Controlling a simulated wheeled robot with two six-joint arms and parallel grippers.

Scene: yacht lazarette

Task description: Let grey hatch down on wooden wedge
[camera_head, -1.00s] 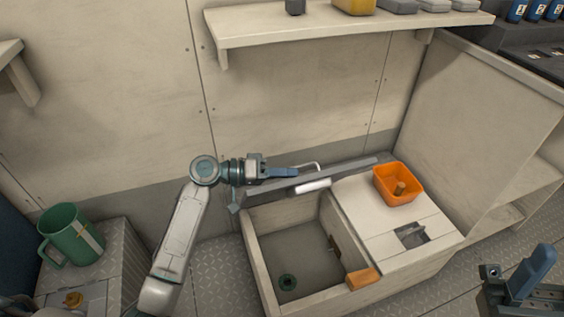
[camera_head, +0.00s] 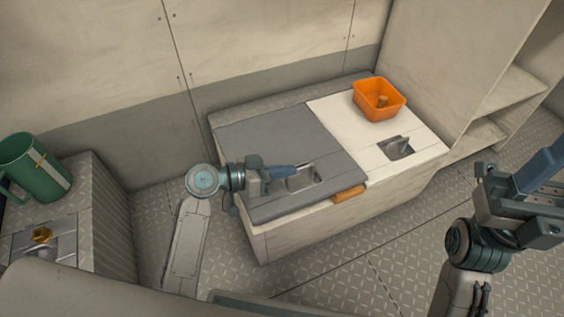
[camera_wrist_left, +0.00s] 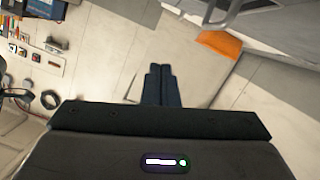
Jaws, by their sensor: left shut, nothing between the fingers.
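The grey hatch (camera_head: 290,150) lies down, nearly flat, over the left compartment of the pale locker in the head view. The orange-brown wooden wedge (camera_head: 349,194) sticks out under its front right corner. Whether the hatch bears on the wedge or a thin gap is left cannot be told.
The white lid (camera_head: 345,112) beside the hatch bears an orange bin (camera_head: 379,99) and a recessed handle (camera_head: 396,147). A green mug (camera_head: 35,168) stands on a box at the left. Shelving (camera_head: 510,100) bounds the right. Patterned floor (camera_head: 340,255) lies clear in front.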

